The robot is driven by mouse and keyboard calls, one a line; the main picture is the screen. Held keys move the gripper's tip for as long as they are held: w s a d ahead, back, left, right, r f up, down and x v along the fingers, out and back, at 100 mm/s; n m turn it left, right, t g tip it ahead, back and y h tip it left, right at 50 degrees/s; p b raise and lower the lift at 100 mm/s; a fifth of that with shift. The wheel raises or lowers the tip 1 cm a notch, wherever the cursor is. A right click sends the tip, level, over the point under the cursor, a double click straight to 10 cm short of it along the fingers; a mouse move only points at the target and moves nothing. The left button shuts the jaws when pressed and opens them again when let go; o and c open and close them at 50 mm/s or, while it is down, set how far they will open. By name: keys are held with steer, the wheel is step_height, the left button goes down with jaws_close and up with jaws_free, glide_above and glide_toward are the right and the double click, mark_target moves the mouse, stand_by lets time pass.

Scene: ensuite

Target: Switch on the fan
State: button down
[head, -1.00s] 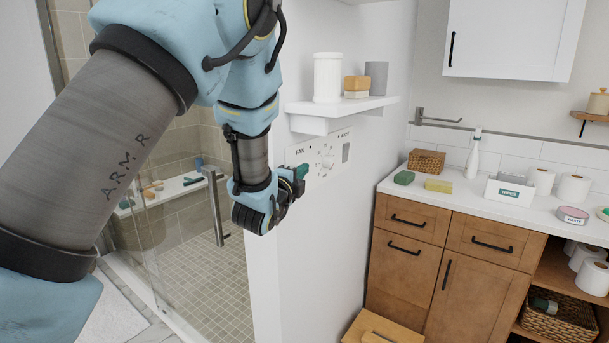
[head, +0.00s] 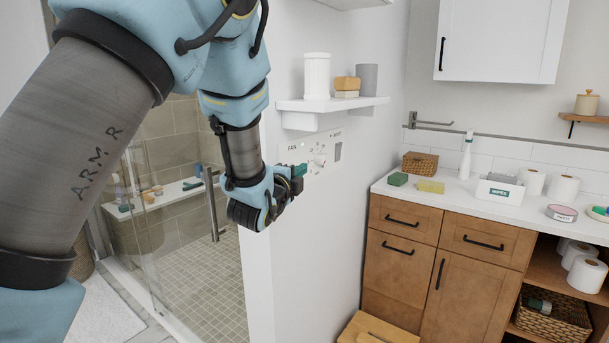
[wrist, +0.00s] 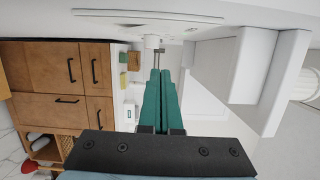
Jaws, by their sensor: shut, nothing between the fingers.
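The white control panel (head: 325,150) is on the white wall, under the small shelf. The word FAN is printed at its left end, and a round dial (head: 320,160) is at its middle. The panel also shows edge-on at the top of the wrist view (wrist: 150,17), with a small white knob (wrist: 152,42) sticking out. My gripper (head: 303,169) is shut and empty, its green fingers together. The fingertips (wrist: 161,72) are close to the panel, below the FAN label in the head view. My gripper may hide a control at the panel's left end. I cannot tell whether the tips touch anything.
A shelf (head: 300,104) with a white jar, stacked soaps and a grey cup juts out just above the panel. A glass shower door with a handle (head: 212,205) is at left. A wooden vanity (head: 400,265) with items on its white counter is at right.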

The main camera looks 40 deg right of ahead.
steer(key=b+v, duration=0.2)
steer(key=v, duration=0.5)
steer(key=shift+s+a+r, duration=0.1)
steer(key=shift+r, duration=0.05)
stand_by(0.3)
steer(key=w+a+f+n+y, duration=0.4)
steer(key=a+n, duration=0.1)
steer(key=a, duration=0.4)
steer(key=w+a+f+n+y, duration=0.35)
steer(key=a+n, duration=0.25)
steer(key=a, duration=0.3)
steer(key=w+a+f+n+y, duration=0.4)
steer(key=a+n, duration=0.1)
steer(key=a, duration=0.3)
steer(key=s+a+f+n+g+y, duration=0.2)
steer(key=s+a+n, duration=0.4)
steer(key=a, duration=0.4)
steer(key=s+a+f+n+g+y, duration=0.1)
steer(key=s+a+n+g, duration=0.4)
steer(key=a, duration=0.5)
steer(key=shift+s+a+f+n+y, duration=0.4)
steer(key=shift+s+n+y, duration=0.25)
steer(key=shift+n, duration=0.45)
steer(key=shift+s+d, duration=0.1)
